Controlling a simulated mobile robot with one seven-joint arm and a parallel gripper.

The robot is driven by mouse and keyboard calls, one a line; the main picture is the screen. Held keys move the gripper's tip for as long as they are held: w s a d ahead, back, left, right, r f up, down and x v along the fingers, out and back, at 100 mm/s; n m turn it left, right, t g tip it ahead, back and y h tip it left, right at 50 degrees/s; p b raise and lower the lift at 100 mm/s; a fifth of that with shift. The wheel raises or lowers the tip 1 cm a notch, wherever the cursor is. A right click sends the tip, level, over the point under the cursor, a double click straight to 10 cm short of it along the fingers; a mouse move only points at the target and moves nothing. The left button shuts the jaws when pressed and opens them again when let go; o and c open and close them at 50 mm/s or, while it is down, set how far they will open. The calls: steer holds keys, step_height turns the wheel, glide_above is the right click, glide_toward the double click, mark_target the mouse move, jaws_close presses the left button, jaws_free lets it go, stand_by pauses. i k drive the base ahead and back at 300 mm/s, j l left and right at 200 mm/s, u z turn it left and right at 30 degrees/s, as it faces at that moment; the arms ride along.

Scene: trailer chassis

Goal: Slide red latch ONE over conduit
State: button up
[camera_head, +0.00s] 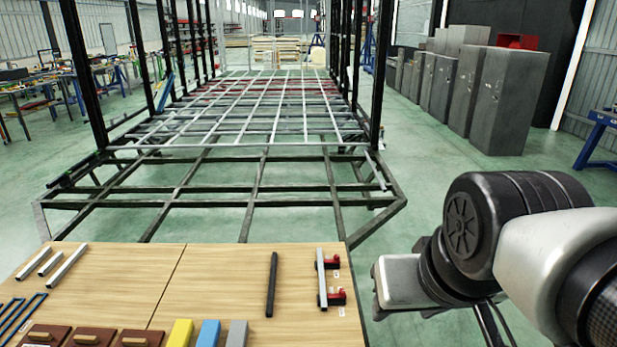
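Two red latches sit at the right side of the wooden table, a far one (332,263) and a near one (338,298). A straight light-grey bar, likely the conduit (321,278), runs lengthwise along their left side. It seems to touch or lie in both, but I cannot tell whether either latch covers it. Small white labels lie by the latches, too small to read, so I cannot tell which is ONE. My arm reaches in from the right, beside the table; my gripper's fingers do not show.
The wooden table (205,283) also holds a black bar (271,285), several light bars at left, blue hooked rods, brown blocks (87,337), and yellow (180,333), blue and grey blocks in front. The dark trailer frame (250,160) stands beyond.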

mark_target(337, 260)
steer(key=k+l, duration=0.3)
steer(key=l, duration=0.25)
steer(key=k+l, duration=0.15)
steer(key=l, duration=0.15)
steer(key=k+l, duration=0.1)
steer(key=l, duration=0.25)
steer(key=l+u, duration=0.2)
steer(key=l, duration=0.95)
steer(key=i+l, duration=0.2)
steer(key=l, duration=0.15)
steer(key=i+l+u, duration=0.15)
steer(key=i+l, duration=0.25)
steer(key=l, duration=0.25)
steer(key=i+l+u, duration=0.1)
steer(key=i, duration=0.35)
steer(key=i+l, duration=0.3)
steer(key=i+l+u, duration=0.15)
steer(key=i, duration=0.4)
steer(key=i+l, duration=0.15)
steer(key=i, duration=0.3)
steer(key=i+l+u, duration=0.1)
steer(key=i, duration=0.35)
steer(key=i+l, duration=0.2)
steer(key=i, duration=0.25)
